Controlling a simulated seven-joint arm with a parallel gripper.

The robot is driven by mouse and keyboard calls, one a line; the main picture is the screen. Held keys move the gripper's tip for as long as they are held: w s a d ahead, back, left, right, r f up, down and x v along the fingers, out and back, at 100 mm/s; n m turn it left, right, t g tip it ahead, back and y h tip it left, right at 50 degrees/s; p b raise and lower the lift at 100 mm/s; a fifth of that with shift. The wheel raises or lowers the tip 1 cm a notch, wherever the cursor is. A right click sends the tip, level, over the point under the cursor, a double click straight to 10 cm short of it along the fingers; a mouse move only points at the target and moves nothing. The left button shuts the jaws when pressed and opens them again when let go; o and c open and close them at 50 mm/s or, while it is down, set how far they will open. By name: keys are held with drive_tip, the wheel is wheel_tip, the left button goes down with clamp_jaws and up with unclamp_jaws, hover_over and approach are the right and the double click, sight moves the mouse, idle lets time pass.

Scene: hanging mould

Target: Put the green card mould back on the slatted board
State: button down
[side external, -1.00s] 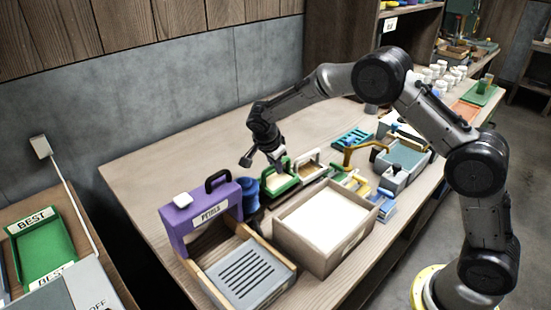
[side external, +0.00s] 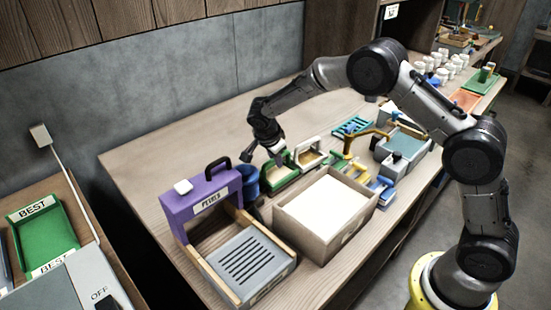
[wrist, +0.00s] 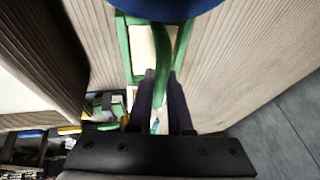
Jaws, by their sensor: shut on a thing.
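The green card mould (side external: 280,180) has a green frame, a cream inside and an arched green handle. It is beside the blue pot (side external: 249,180), near the middle of the bench. My gripper (side external: 279,159) is above it and shut on its handle. In the wrist view the handle (wrist: 162,70) runs between my two dark fingers (wrist: 161,92). I cannot tell whether the mould touches the bench. The grey slatted board (side external: 243,246) lies in a wooden tray at the front left, with no mould on it.
The purple holder (side external: 173,208) with a black handle stands at the tray's back. A box with a white top (side external: 343,243) is right of the tray. The bench behind is clear (side external: 180,150).

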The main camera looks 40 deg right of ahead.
drive_tip(key=shift+f, duration=0.35)
idle(0.3)
drive_tip(key=c, duration=0.8)
unclamp_jaws()
drive_tip(key=shift+o, duration=0.2)
drive_tip(key=shift+r, duration=0.1)
